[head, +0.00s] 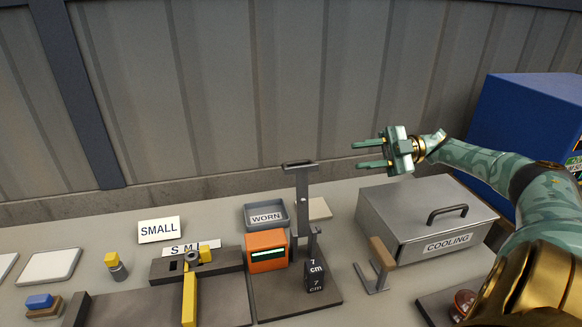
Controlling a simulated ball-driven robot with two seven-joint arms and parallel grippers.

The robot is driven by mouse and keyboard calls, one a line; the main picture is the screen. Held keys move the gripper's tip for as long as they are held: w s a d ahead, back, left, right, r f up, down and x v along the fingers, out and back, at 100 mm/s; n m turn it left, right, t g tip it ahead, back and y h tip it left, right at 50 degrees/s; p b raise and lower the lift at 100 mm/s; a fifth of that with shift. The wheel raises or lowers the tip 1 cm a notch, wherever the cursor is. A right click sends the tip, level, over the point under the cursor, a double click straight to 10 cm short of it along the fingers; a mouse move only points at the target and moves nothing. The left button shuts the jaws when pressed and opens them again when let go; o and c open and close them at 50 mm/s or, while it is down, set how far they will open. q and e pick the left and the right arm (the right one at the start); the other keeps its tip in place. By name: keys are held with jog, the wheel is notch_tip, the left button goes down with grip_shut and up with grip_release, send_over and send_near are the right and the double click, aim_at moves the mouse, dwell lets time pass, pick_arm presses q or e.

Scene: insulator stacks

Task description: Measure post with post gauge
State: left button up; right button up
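What looks like the post gauge is a dark upright column (303,210) with a flat top, on a dark base plate (290,308). An orange box with a dark display (266,258) stands at its left. A black block marked "7 cm" (315,283) stands on the plate by the column. I cannot tell for sure which thing is the post; a small grey piece with a yellow top (115,266) stands at the left. My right gripper (369,155) is open and empty, raised above and right of the column, fingers pointing left. My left gripper is out of view.
A grey COOLING box (398,240) stands at right, a wood-handled bracket (381,262) before it. A WORN tray (250,221) lies behind the gauge. An S M L fixture with a yellow lever (189,290) is left of it.

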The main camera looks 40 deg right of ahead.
aim_at(310, 161)
jog(key=p+x, duration=0.1)
jog(key=x, duration=1.5)
jog(key=shift+a, duration=0.15)
jog(key=shift+r, duration=0.15)
grip_shut()
